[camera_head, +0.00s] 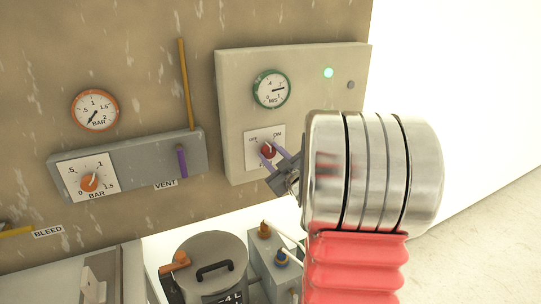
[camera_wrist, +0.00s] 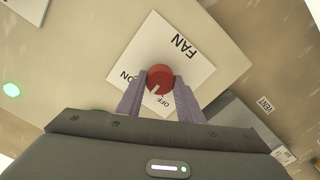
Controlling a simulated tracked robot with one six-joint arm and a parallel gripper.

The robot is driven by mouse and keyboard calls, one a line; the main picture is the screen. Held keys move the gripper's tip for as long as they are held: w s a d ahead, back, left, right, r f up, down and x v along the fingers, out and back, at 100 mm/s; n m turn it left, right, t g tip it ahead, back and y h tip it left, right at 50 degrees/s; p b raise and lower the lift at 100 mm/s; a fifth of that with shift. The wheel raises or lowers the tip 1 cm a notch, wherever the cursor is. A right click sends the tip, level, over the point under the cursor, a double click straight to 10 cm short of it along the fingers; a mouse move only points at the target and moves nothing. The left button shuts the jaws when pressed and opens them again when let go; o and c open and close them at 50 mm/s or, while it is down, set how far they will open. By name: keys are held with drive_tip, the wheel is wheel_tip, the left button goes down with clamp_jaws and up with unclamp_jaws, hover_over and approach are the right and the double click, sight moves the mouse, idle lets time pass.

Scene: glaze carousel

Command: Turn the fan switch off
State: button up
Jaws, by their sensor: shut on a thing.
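The fan switch is a red round knob (camera_wrist: 160,78) on a white plate (camera_wrist: 195,52) marked FAN, OFF and ON. In the wrist view its pale pointer mark lies between the OFF and ON labels. In the head view the knob (camera_head: 269,149) sits low on a beige panel (camera_head: 235,80). My gripper (camera_wrist: 160,84) is shut on the knob, one purple finger on each side. It also shows in the head view (camera_head: 269,153), reaching in from the right, and my wrist hides the panel's lower right.
A green-rimmed M/S gauge (camera_head: 271,89) and a lit green lamp (camera_head: 328,72) are above on the panel. To the left are a grey box (camera_head: 130,166) with an orange knob (camera_head: 89,183) and a purple VENT lever (camera_head: 181,161). A lidded pot (camera_head: 212,262) stands below.

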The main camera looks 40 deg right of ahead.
drive_tip(key=n, duration=0.4)
drive_tip(key=shift+a+n, duration=0.1)
drive_tip(key=shift+n, duration=0.3)
drive_tip(key=n, duration=0.4)
drive_tip(key=shift+w+f, duration=0.1)
drive_tip(key=shift+f, duration=0.05)
drive_tip(key=shift+a, duration=0.1)
drive_tip(key=o, duration=1.1)
drive_tip(key=shift+c, duration=0.2)
drive_tip(key=v, duration=1.4)
drive_tip(key=shift+w, duration=0.2)
